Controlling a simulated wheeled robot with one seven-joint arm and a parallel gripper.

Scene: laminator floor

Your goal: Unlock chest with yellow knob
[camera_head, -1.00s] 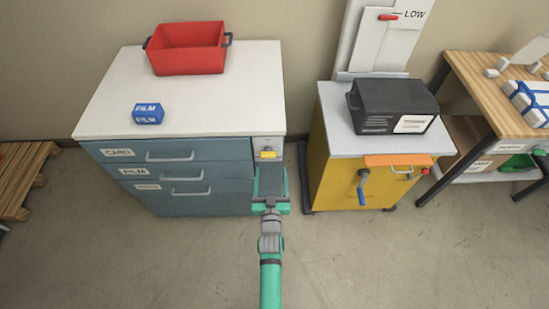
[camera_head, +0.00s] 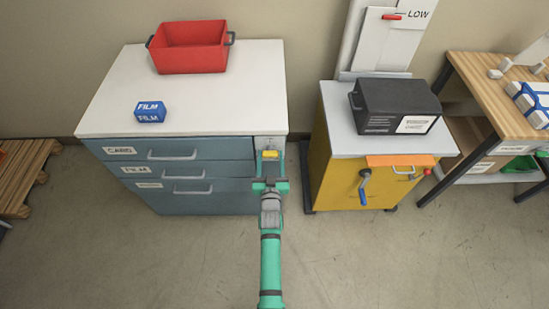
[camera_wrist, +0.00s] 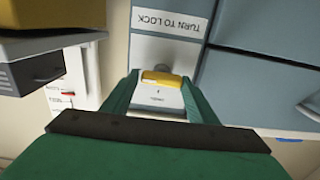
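The chest (camera_head: 180,92) is a blue-grey drawer unit with a white top, at the left in the head view. Its yellow knob (camera_head: 269,154) sits on a pale plate at the upper right of its front. The knob also shows in the wrist view (camera_wrist: 162,78), below an upside-down "TURN TO LOCK" label (camera_wrist: 170,22). My green gripper (camera_head: 270,165) is in front of the plate. In the wrist view its fingers (camera_wrist: 160,92) are open, one on each side of the knob. I cannot tell whether either finger touches it.
A red bin (camera_head: 190,47) and a blue film box (camera_head: 150,112) stand on the chest. A yellow cabinet (camera_head: 345,180) with a crank stands to the right, carrying a black machine (camera_head: 395,105). The floor in front is clear.

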